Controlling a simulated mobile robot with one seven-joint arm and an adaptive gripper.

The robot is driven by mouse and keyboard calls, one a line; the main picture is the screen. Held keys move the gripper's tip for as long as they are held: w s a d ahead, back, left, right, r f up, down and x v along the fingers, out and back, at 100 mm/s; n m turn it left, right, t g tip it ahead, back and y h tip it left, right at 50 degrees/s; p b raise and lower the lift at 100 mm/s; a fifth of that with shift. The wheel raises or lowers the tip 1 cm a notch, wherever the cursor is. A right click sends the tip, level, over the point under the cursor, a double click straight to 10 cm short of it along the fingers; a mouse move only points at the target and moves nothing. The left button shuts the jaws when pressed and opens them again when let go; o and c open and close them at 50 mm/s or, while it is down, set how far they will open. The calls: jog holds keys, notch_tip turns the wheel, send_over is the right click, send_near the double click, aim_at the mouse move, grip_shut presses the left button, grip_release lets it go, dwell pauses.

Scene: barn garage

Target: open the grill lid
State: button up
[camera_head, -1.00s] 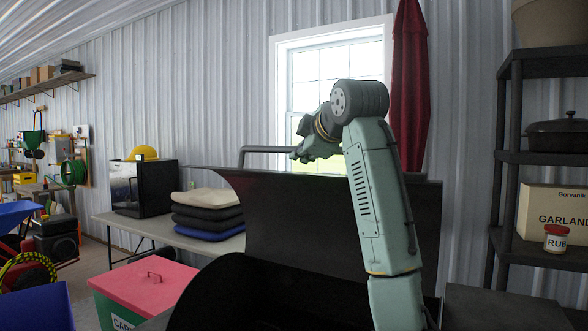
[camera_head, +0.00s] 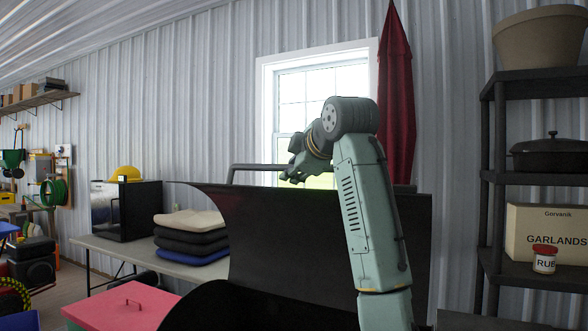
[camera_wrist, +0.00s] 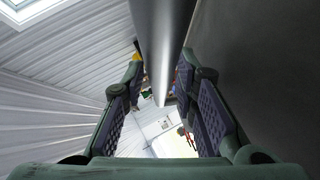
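The grill lid (camera_head: 275,235) is a large black curved sheet, and it stands raised behind the dark grill body (camera_head: 215,305). Its grey bar handle (camera_head: 255,167) runs along the lid's top edge in front of the window. My gripper (camera_head: 287,177) is at the handle, above the lid's top edge, and my forearm hides the right part of the lid. In the wrist view the handle bar (camera_wrist: 160,40) runs between the two fingers of my gripper (camera_wrist: 160,85). The fingers are spread apart, with a visible gap beside the bar. Whether a finger touches it I cannot tell.
A pink-lidded box (camera_head: 125,308) stands left of the grill. A table (camera_head: 150,258) behind it holds stacked cushions (camera_head: 190,235) and a black box (camera_head: 125,210). A dark shelf unit (camera_head: 535,175) stands at right. A folded red umbrella (camera_head: 397,110) is by the window (camera_head: 305,110).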

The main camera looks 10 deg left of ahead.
jog(key=shift+o, duration=0.6)
jog(key=v, duration=1.2)
jog(key=shift+f, duration=0.1)
